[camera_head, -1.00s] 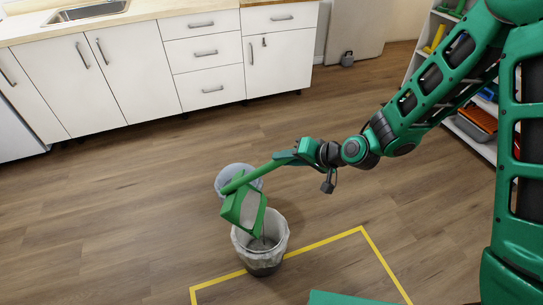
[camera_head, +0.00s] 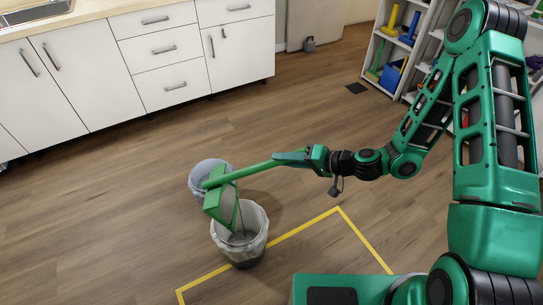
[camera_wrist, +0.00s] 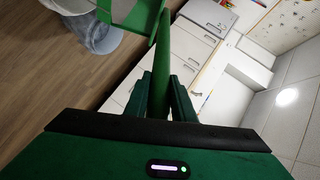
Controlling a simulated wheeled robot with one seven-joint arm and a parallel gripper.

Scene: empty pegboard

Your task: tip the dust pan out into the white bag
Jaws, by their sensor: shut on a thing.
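A green dust pan (camera_head: 212,207) with a grey inner face hangs steeply tilted at the end of a long green handle (camera_head: 243,173). My gripper (camera_head: 283,159) is shut on that handle; in the wrist view the handle (camera_wrist: 161,70) runs between the two fingers. The pan's lower edge is at the left side of the mouth of a bin lined with a white bag (camera_head: 258,222). Greyish matter (camera_head: 242,237) shows inside the bag; I cannot tell whether it is dust. The pan's inside is mostly turned away from view.
A second bin with a bluish-clear liner (camera_head: 197,187) stands just behind, partly covered by the pan. Yellow tape (camera_head: 308,228) marks the floor in front. White cabinets (camera_head: 170,70) line the back, shelves (camera_head: 385,60) the right. The wooden floor between is clear.

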